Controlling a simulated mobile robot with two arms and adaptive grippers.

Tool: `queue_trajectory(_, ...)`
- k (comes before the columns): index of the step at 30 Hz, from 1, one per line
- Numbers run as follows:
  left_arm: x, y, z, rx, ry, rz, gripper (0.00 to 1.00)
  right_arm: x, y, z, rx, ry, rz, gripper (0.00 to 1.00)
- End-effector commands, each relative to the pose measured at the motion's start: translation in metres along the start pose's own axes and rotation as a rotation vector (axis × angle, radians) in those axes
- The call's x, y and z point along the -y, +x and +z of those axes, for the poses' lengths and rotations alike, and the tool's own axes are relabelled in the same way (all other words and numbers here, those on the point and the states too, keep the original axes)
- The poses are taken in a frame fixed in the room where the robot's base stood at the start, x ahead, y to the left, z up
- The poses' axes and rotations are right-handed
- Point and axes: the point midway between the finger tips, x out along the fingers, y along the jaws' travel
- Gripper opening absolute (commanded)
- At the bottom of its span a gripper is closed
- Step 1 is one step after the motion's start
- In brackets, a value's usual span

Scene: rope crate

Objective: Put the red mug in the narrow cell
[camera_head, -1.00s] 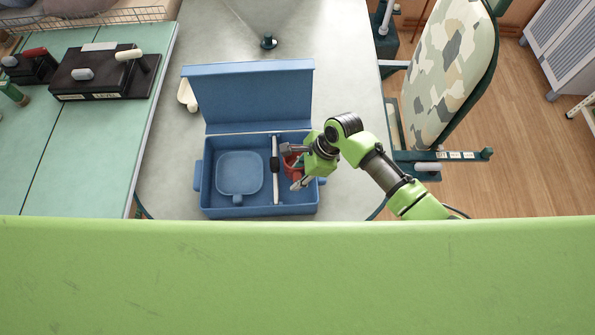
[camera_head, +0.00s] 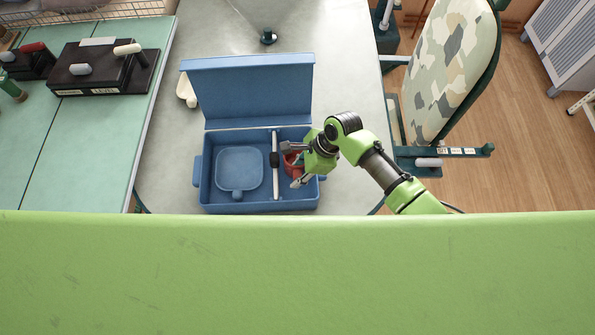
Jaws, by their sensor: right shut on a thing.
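The red mug (camera_head: 291,161) is in the narrow right cell of the blue crate (camera_head: 260,208), partly hidden by my right gripper (camera_head: 294,164). The gripper reaches in from the right and is shut on the mug. A white divider (camera_head: 277,185) with a dark clip (camera_head: 274,159) separates the narrow cell from the wide left cell. Whether the mug touches the crate floor cannot be told. My left gripper is not in view.
A blue square pan-like dish (camera_head: 239,167) lies in the wide cell. The crate's lid (camera_head: 250,92) stands open at the back. A cream object (camera_head: 186,90) lies left of the lid. Bare grey table (camera_head: 345,80) surrounds the crate.

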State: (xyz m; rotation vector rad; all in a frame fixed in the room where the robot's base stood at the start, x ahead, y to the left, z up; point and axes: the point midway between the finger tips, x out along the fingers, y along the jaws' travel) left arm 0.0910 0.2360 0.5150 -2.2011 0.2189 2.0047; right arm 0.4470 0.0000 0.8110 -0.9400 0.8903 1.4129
Motion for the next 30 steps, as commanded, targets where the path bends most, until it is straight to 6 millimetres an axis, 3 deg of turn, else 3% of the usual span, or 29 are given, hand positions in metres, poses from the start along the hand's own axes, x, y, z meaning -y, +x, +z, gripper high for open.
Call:
queue_trajectory(10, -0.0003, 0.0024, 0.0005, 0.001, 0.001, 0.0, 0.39, 0.0002, 0.005, -0.0017, 0.001, 0.0, -0.001, 0.0)
queue_trajectory(11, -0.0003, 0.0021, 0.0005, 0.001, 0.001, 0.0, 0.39, 0.0003, 0.0047, -0.0015, 0.001, 0.0, -0.001, 0.35)
queue_trajectory(12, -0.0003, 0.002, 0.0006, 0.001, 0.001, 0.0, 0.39, 0.0003, 0.0045, -0.0015, 0.001, 0.0, -0.001, 0.45)
queue_trajectory(13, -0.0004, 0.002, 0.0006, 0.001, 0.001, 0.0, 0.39, 0.0003, 0.0045, -0.0015, 0.001, 0.0, -0.001, 0.49)
queue_trajectory(30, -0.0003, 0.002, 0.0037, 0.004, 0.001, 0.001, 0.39, 0.0006, -0.0002, -0.0019, 0.001, 0.0, -0.002, 0.49)
